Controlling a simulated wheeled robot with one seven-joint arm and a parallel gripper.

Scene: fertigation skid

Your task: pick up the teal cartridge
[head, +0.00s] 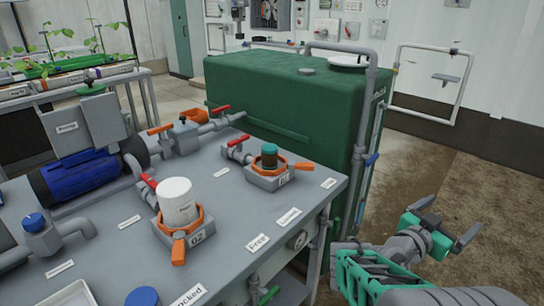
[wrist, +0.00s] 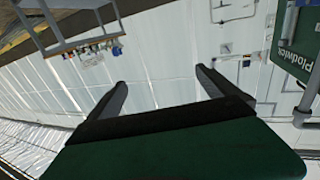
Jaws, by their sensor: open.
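The teal cartridge (head: 269,155) is a small dark cylinder with a teal top. It stands upright in the right-hand grey holder with an orange ring and lever (head: 283,168), near the right end of the grey skid table. My gripper (head: 468,232) is at the lower right of the head view, off the table and well to the right of the cartridge. It is open and empty. In the wrist view, the two fingers of my gripper (wrist: 163,90) are spread apart with nothing between them. The cartridge is not in the wrist view.
A white cartridge (head: 177,202) stands in a second orange-ringed holder (head: 182,232) to the left. A large green tank (head: 290,100) with grey pipework stands behind the table. Red-handled valves (head: 240,139) sit close to the teal cartridge. Floor at right is clear.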

